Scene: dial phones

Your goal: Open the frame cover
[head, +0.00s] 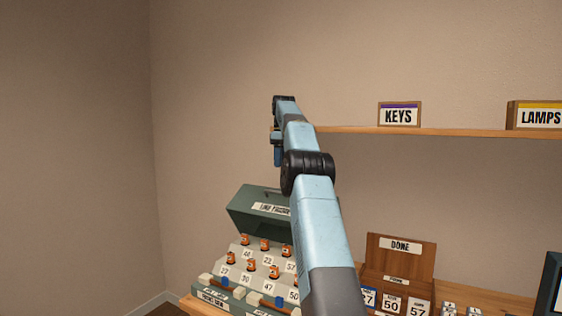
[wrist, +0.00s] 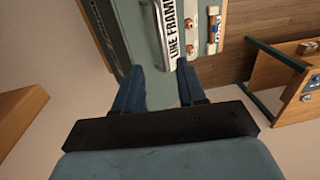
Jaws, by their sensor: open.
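The frame cover (head: 247,202) is a grey-green panel labelled LINE FRAME. In the head view it sits tilted above and behind a pale stepped panel (head: 238,254) with several orange knobs, which is uncovered. My arm hides the cover's right part. In the wrist view the cover (wrist: 133,25) shows its label and a pale handle-like bar (wrist: 160,38) beside it. My gripper (wrist: 157,76) is open, its two blue fingers pointing at the cover near the bar's end, with nothing between them. I cannot tell whether they touch it. In the head view my gripper (head: 278,157) is above the cover.
A wooden shelf (head: 455,131) with a KEYS sign (head: 399,115) and a LAMPS sign (head: 535,115) runs to the right of my gripper. A wooden DONE rack (head: 400,257) with number cards stands on the table right of my arm. Bare wall lies to the left.

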